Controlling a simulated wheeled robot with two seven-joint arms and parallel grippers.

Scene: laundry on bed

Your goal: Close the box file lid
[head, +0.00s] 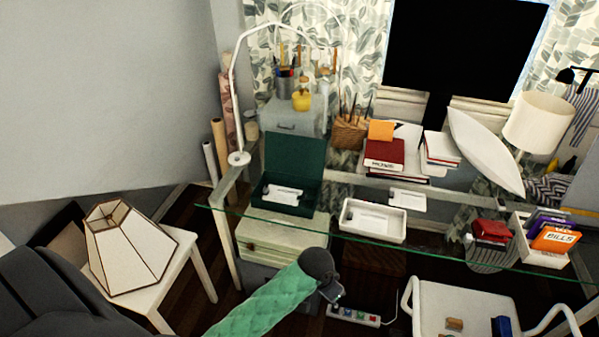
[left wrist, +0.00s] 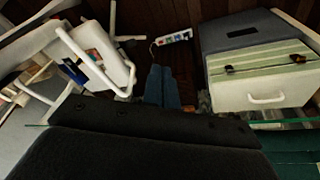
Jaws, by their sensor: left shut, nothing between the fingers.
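The dark green box file (head: 294,160) stands open on the glass desk in the head view, its lid raised upright at the back. A white piece lies inside its tray. In the left wrist view, a dark green surface at the lower right edge (left wrist: 290,158) may be part of it. My left gripper (head: 334,294) is at the end of a green quilted arm, in front of the desk's front edge, to the right of the box file and apart from it. Its closed fingers show in the left wrist view (left wrist: 163,88), with nothing between them. My right gripper is not in view.
The glass desk (head: 420,241) has a white tray (head: 373,221) right of the box file, and books (head: 384,155) and a lamp (head: 538,122) behind. A drawer cabinet (head: 275,243) stands below the box file. A white chair (head: 455,300) is at the front right; a power strip (head: 354,316) lies below.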

